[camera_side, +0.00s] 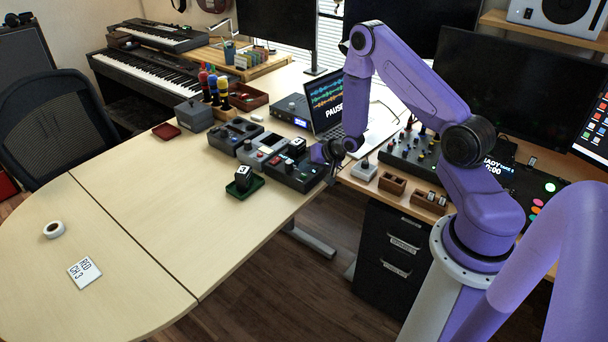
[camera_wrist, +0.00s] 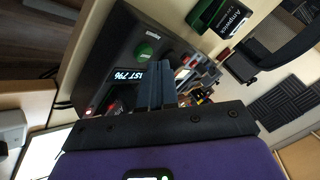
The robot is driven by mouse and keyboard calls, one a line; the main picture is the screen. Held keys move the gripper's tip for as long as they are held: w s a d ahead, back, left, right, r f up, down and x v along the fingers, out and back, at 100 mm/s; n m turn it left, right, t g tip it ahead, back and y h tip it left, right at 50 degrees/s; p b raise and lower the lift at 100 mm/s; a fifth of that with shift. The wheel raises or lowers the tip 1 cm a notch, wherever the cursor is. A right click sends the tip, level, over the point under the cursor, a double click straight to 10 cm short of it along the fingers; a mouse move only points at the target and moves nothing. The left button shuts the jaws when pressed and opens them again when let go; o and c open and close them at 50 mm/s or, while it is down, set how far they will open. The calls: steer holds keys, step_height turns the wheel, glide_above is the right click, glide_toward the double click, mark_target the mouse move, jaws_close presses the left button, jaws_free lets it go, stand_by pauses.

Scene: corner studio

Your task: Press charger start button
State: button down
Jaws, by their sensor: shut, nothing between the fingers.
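The charger is a dark box with a lit display, seen in the wrist view (camera_wrist: 108,55) and in the side view (camera_side: 300,180), near the edge of the wooden table. A round green button (camera_wrist: 145,49) sits on its top face, beside the display (camera_wrist: 128,77). My gripper (camera_wrist: 158,70) is shut and empty. In the wrist view its fingertips show just below the green button and right of the display; whether they touch the charger I cannot tell. In the side view my gripper (camera_side: 325,154) is over the charger's right end, and the button is hard to make out there.
A green tray (camera_side: 234,190) holding a black battery pack stands left of the charger. More dark devices (camera_side: 234,135) stand behind it, with a laptop (camera_side: 328,98) farther back. A white tape roll (camera_side: 54,229) and a card (camera_side: 85,272) lie on the otherwise clear left tabletop.

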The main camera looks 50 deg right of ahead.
mark_target(307, 175)
steer(key=shift+r, duration=3)
steer(key=s+a+r+n+g, duration=0.2)
steer(key=s+a+r+n, duration=0.35)
steer(key=a, duration=0.45)
steer(key=s+a+r+n+g, duration=0.3)
steer(key=s+a+r+n, duration=0.25)
steer(key=a, duration=0.35)
steer(key=s+a+r+n+g, duration=0.1)
steer(key=s+r+n+g, duration=0.1)
steer(key=s, duration=0.9)
steer(key=s+r+n+g, duration=0.2)
steer(key=s+r+n, duration=0.3)
steer(key=s, duration=0.7)
steer(key=shift+a+n+h, duration=0.3)
steer(key=shift+a+n, duration=0.05)
steer(key=shift+n, duration=0.85)
